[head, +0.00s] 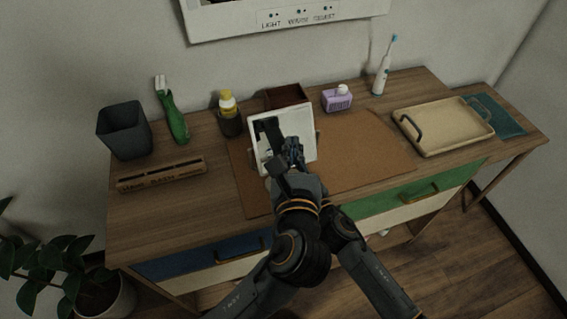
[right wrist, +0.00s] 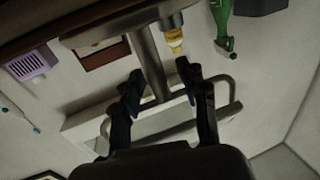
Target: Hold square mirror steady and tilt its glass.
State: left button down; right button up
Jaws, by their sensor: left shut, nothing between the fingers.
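The square mirror (head: 302,120) with a pale frame stands tilted back near the middle of the table in the head view. My left gripper (head: 293,150) is shut and empty, close in front of the glass; whether it touches the glass I cannot tell. In the right wrist view the scene is upside down. It shows the mirror's metal stem (right wrist: 149,58) and pale frame (right wrist: 84,124). My right gripper (right wrist: 160,76) has its fingers apart, one on each side of the stem. In the head view the right gripper is hard to make out among the arms.
A brown mat (head: 370,150) lies under the mirror. A cup with a yellow-topped bottle (head: 228,105), a brown box (head: 286,95) and a purple dispenser (head: 338,98) stand behind. A beige tray (head: 443,142) is right; a dark bin (head: 124,131) and wooden holder (head: 160,175) are left.

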jog(key=shift+s+d, duration=0.1)
jog(key=v, duration=1.1)
jog(key=shift+s+d, duration=0.2)
jog(key=shift+s, duration=0.15)
